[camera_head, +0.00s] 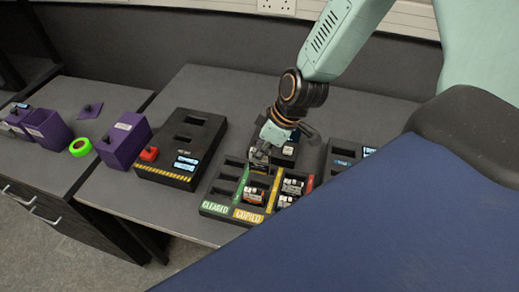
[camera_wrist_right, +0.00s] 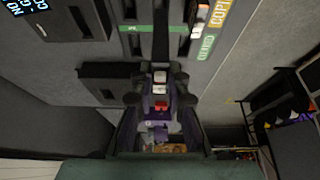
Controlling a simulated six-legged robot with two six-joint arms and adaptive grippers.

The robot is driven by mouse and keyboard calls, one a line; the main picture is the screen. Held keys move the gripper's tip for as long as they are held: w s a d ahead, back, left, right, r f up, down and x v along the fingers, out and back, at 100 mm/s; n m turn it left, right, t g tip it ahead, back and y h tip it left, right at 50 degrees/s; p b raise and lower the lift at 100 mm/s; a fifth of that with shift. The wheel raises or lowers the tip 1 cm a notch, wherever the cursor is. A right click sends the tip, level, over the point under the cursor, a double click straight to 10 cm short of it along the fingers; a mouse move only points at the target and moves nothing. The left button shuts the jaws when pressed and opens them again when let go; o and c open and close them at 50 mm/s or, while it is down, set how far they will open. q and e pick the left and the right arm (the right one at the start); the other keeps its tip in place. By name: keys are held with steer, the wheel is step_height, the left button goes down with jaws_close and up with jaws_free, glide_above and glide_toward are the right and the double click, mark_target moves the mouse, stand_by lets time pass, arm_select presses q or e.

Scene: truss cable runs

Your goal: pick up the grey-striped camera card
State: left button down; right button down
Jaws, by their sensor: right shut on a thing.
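My right gripper (camera_head: 262,150) is over the back of the sorting tray (camera_head: 222,207) in the head view. In the right wrist view its fingers (camera_wrist_right: 160,88) are shut on a small camera card (camera_wrist_right: 160,77) with a pale and grey end. Its stripe is too small to read for certain. In the head view the gripper mostly hides this card. Other cards lie in the tray, with an orange-marked one (camera_head: 254,194) and a white one (camera_head: 292,186) in front of the gripper. My left gripper is not in view.
The tray has green CLEARED (camera_head: 215,208) and yellow COPIED (camera_head: 248,216) labels. A black device with a red button (camera_head: 149,154) stands left of it. Another dark unit (camera_head: 343,158) stands right.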

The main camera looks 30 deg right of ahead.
step_height(320, 180, up, 8)
steer(key=p, duration=0.7)
steer(key=shift+r, duration=0.1)
